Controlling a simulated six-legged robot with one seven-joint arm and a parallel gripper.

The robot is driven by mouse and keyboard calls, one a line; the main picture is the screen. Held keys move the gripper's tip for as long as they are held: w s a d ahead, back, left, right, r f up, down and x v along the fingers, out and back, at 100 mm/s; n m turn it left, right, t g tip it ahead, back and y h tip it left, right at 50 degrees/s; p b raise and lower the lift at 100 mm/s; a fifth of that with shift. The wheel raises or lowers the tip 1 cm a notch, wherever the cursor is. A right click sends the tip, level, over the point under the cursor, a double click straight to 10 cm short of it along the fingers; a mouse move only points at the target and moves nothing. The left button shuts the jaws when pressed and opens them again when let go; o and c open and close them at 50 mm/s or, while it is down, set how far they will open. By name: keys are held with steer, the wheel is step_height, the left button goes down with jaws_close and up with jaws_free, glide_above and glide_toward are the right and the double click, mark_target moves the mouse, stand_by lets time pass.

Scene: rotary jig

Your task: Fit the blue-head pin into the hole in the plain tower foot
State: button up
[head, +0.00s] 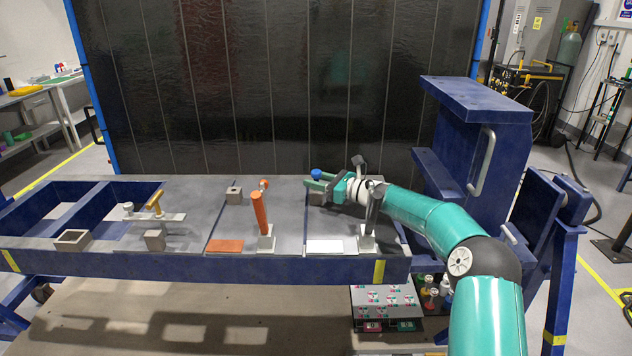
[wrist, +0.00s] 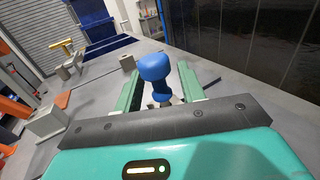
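The blue-head pin (head: 316,173) stands upright at the back of the right-hand plate, at a small grey block (head: 318,196) partly hidden by my gripper. In the wrist view its blue head and neck (wrist: 154,68) show between my two green fingers, with a gap visible on each side; its lower end is hidden. My gripper (head: 318,185) is open around the pin. The plain grey tower (head: 373,212) stands on its foot (head: 367,244) near the front edge, to the right. The hole in that foot cannot be made out.
An orange tower (head: 259,213) stands left of the plain one, beside an orange pad (head: 225,246). A white pad (head: 324,247) lies left of the plain foot. A second small block (head: 234,195) is at the back. A yellow-handled clamp (head: 154,203) stands left.

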steer(key=shift+r, duration=0.1)
jaws_close()
